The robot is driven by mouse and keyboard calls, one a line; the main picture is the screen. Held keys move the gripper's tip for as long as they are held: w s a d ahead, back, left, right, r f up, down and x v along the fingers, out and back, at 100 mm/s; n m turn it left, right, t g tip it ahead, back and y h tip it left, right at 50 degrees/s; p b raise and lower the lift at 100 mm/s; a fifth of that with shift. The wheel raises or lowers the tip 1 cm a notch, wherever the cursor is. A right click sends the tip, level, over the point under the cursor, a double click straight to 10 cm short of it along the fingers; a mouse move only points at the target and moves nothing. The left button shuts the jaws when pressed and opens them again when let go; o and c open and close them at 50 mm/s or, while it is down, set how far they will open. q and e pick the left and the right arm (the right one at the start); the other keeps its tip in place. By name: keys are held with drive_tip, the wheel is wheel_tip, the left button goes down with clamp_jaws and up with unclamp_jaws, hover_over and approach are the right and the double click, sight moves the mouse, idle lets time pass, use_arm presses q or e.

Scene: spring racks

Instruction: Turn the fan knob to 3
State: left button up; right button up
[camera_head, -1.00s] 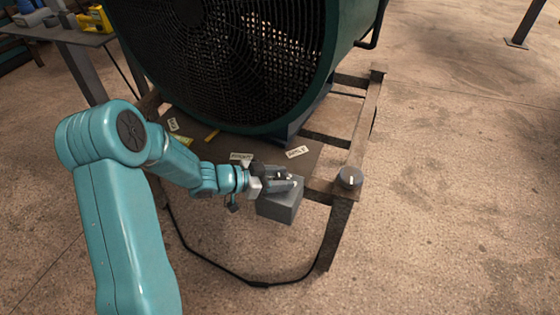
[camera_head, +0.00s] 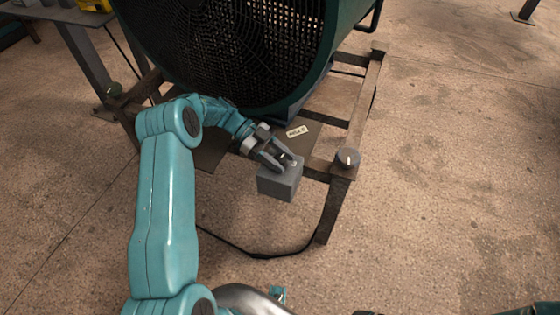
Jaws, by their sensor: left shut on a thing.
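The large dark green fan (camera_head: 240,50) stands at the top on a wooden and metal stand. A grey control box (camera_head: 279,185) sits at the stand's front edge. My left gripper (camera_head: 287,161) reaches in from the left over the box top and is shut on the fan knob there. The fingers mostly hide the knob, and its setting cannot be read. A small pale mark shows on the box top beside the fingertips.
A round dark knob-like cap (camera_head: 347,158) with a white mark sits on the stand's front right corner. A paper label (camera_head: 297,131) lies on the stand. A black cable (camera_head: 250,252) loops below. A table (camera_head: 60,14) stands top left; the floor at right is clear.

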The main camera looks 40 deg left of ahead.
use_arm(q)
drive_tip(key=shift+f+m+g+b, duration=0.25)
drive_tip(key=shift+m+g+b, duration=0.75)
drive_tip(key=shift+m+g, duration=0.2)
drive_tip(key=shift+d+r+m+g+b, duration=0.1)
drive_tip(key=shift+r+m+g+b, duration=0.1)
drive_tip(key=shift+m+g+b, duration=0.7)
use_arm(e)
drive_tip(key=shift+f, duration=2.1)
use_arm(q)
drive_tip(key=o, duration=1)
drive_tip(key=shift+r, duration=0.1)
wheel_tip(320, 180, up, 11)
drive_tip(key=p, duration=0.4)
wheel_tip(320, 180, up, 9)
drive_tip(key=p, duration=0.8)
hover_over(281, 158)
use_arm(e)
wheel_tip(281, 158, up, 12)
